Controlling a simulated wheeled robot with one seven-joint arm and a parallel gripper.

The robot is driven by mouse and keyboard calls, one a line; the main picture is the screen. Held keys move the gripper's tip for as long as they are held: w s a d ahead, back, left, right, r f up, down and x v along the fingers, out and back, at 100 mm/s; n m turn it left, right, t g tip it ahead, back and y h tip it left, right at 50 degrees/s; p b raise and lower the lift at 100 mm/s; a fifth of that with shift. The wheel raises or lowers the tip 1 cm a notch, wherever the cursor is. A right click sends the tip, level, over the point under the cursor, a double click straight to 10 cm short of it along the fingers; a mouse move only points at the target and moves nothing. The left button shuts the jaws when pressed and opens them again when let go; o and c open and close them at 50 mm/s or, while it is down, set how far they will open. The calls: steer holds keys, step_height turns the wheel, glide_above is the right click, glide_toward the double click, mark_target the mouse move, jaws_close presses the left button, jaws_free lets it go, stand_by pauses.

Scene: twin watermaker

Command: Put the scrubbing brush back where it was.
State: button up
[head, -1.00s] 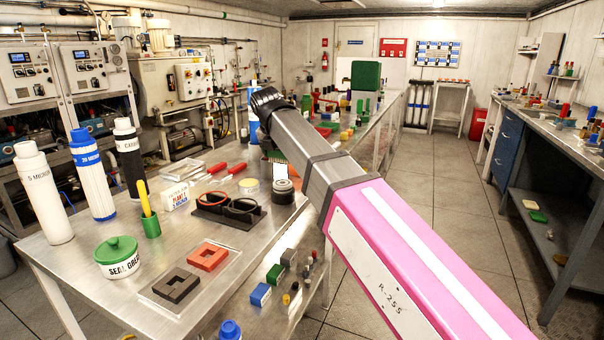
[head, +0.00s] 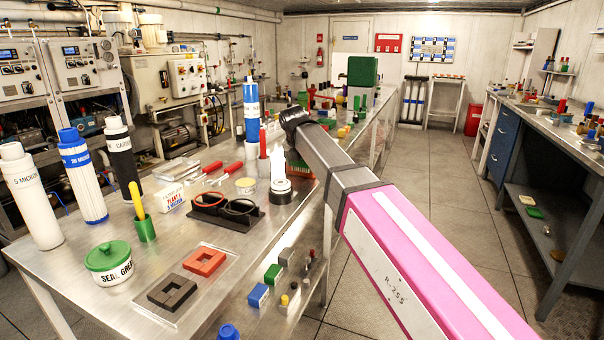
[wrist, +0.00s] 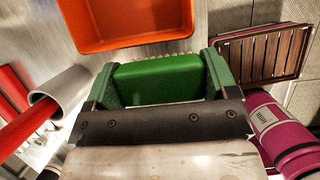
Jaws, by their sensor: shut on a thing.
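In the wrist view, my gripper (wrist: 160,88) is shut on the green scrubbing brush (wrist: 158,75). The green finger pads press on its two ends, and a strip of pale bristles shows along its far edge. An orange bin (wrist: 76,22) lies just beyond the brush, apart from it in the picture; its inside looks empty where it shows. I cannot tell the brush's height above the surface. In the head view, my arm reaches over the right edge of the steel bench (head: 195,262), and the gripper and brush cannot be made out.
A grey cup (wrist: 62,88) with a red-handled thing stands left of the gripper; a brown slatted rack (wrist: 256,54) lies to the right. The bench holds filter cartridges (head: 84,175), a green-lidded grease tub (head: 109,266) and a black ring holder (head: 226,211). Floor on the right is clear.

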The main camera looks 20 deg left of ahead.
mark_target(301, 167)
steer(key=shift+f, duration=1.95)
steer(key=o, duration=0.8)
steer(key=shift+f, duration=0.1)
steer(key=v, duration=1.2)
